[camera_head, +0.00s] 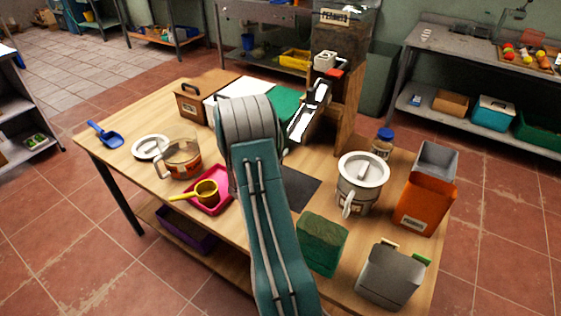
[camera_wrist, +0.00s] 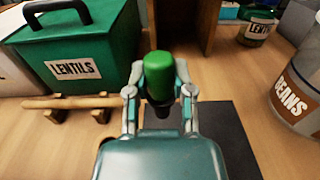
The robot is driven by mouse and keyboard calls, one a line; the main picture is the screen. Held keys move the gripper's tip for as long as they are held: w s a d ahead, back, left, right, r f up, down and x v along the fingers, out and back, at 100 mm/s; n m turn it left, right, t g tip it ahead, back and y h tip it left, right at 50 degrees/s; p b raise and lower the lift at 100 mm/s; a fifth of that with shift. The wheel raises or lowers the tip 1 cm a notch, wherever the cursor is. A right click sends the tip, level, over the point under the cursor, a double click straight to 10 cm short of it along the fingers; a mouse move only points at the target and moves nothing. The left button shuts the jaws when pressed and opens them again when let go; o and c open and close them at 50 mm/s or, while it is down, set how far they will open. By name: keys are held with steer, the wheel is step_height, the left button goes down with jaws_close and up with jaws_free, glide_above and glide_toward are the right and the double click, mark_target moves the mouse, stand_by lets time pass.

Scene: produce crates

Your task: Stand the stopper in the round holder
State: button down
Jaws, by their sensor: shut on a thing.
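The stopper (camera_wrist: 159,76) has a rounded green top and a dark lower end. In the wrist view it is upright between the two fingers of my gripper (camera_wrist: 160,92), which is shut on it. It is in front of a dark mat (camera_wrist: 228,135), but its height above the table is hard to tell. I cannot make out the round holder in either view; part of the table is hidden by my arm and gripper. In the head view my arm hides the gripper and stopper.
A green box labelled LENTILS (camera_wrist: 78,50) and a low wooden rack (camera_wrist: 75,102) are left of the gripper. A pot labelled BEANS (camera_wrist: 303,85) is at right. A wooden post (camera_head: 349,115) rises behind.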

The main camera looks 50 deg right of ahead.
steer(key=d+f, duration=0.1)
steer(key=f, duration=0.1)
steer(key=w+d+f, duration=0.1)
steer(key=shift+w+d+f, duration=0.1)
steer(key=shift+d+f, duration=0.3)
steer(key=shift+w+f, duration=0.1)
steer(key=shift+f, duration=0.2)
step_height(320, 180, down, 3)
steer(key=shift+r, duration=0.2)
steer(key=shift+d+f, duration=0.15)
steer(key=shift+f, duration=0.2)
steer(key=shift+d, duration=0.25)
steer(key=c, duration=0.5)
jaws_free()
steer(key=shift+c, duration=0.2)
steer(key=shift+o, duration=0.3)
steer(key=shift+a, duration=0.2)
steer(key=shift+a, duration=0.15)
